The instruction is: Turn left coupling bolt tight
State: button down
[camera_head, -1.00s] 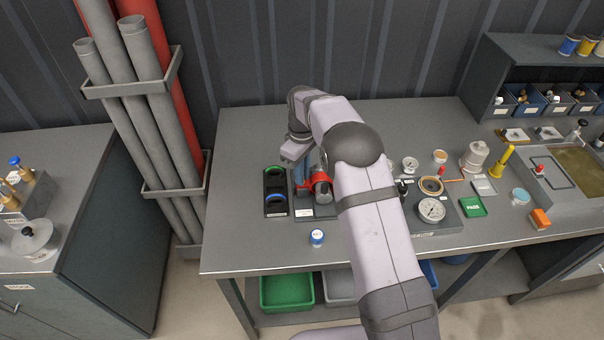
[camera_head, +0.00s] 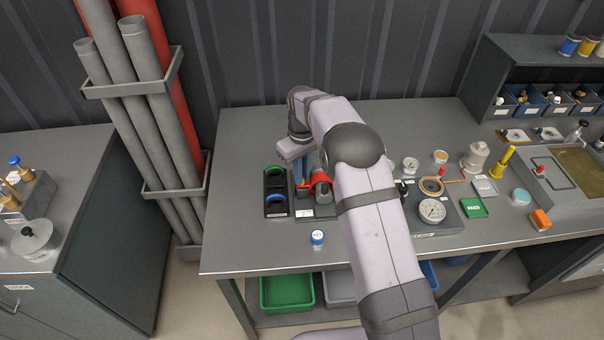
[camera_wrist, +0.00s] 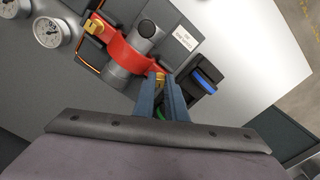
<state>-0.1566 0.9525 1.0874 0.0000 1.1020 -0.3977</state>
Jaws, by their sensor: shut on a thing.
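The red coupling (camera_wrist: 122,48) clamps around a grey pipe (camera_wrist: 146,29) on a dark base in the wrist view. The coupling also shows in the head view (camera_head: 320,181), partly behind my arm. My gripper (camera_wrist: 160,82) has its two blue-grey fingers shut on a brass bolt (camera_wrist: 159,76), the left coupling bolt, at one end of the coupling. The bolt's lower part is hidden between the fingers. A second brass bolt (camera_wrist: 94,25) sits at the coupling's other end. In the head view, my gripper (camera_head: 300,182) points down at the coupling's left side.
A black holder (camera_head: 276,192) with a green and a blue ring stands just left of the coupling base. A small blue-lidded jar (camera_head: 317,238) stands in front. Gauges (camera_head: 432,210) and small parts lie to the right. The bench's front left is clear.

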jog(key=c, duration=1.8)
grip_release()
jog(key=shift+n, duration=0.3)
